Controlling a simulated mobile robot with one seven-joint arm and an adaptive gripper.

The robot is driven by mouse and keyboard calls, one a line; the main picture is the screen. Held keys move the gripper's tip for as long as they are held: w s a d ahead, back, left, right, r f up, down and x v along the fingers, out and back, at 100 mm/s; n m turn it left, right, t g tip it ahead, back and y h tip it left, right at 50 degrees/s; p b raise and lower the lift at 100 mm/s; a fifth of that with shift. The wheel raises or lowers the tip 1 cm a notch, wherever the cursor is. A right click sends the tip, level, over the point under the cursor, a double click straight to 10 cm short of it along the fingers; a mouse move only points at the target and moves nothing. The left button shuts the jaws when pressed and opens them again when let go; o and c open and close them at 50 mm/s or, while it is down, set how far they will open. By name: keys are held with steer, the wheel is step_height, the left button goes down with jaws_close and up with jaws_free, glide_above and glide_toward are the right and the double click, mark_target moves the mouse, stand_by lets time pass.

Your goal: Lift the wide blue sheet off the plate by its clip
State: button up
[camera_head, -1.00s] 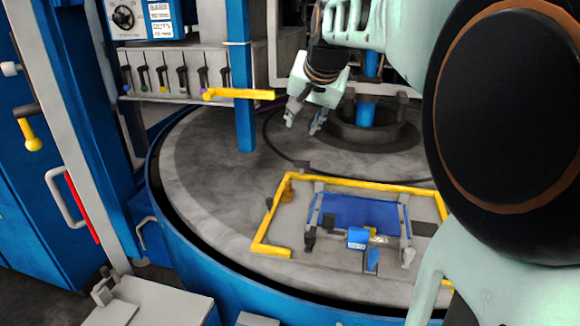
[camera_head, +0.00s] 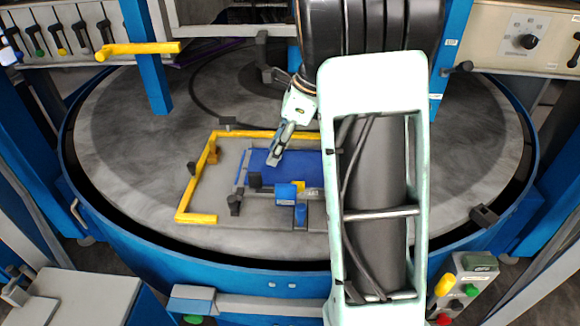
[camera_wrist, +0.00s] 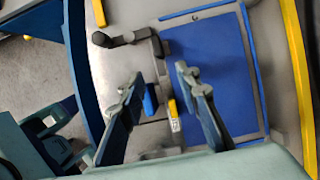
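The wide blue sheet (camera_head: 257,166) lies flat on a grey plate (camera_head: 229,165) inside a yellow frame. My arm hides its right part in the head view. At its front edge sits a blue block (camera_head: 286,192) with a small yellow piece (camera_head: 299,186) beside it; I take this to be the clip. My gripper (camera_head: 274,158) points down over the sheet, behind the block. In the wrist view the sheet (camera_wrist: 212,65) is at the right. My gripper (camera_wrist: 160,77) is open, its fingers apart, with a blue part (camera_wrist: 151,100) and a yellow piece (camera_wrist: 173,108) between them in the picture; neither finger visibly grips anything.
The yellow frame (camera_head: 200,182) edges the plate on the turntable (camera_head: 120,150). Dark clamps (camera_head: 234,203) stand at the plate's front left. A yellow handle (camera_head: 138,48) juts out at the back left. A control box (camera_head: 462,285) with buttons is front right.

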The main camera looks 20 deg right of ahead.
steer(key=x, duration=0.6)
steer(key=p+x, duration=0.1)
steer(key=x, duration=0.2)
steer(key=shift+w+a+f, duration=0.15)
steer(key=shift+a+f, duration=0.1)
steer(key=shift+a, duration=0.15)
jaws_close()
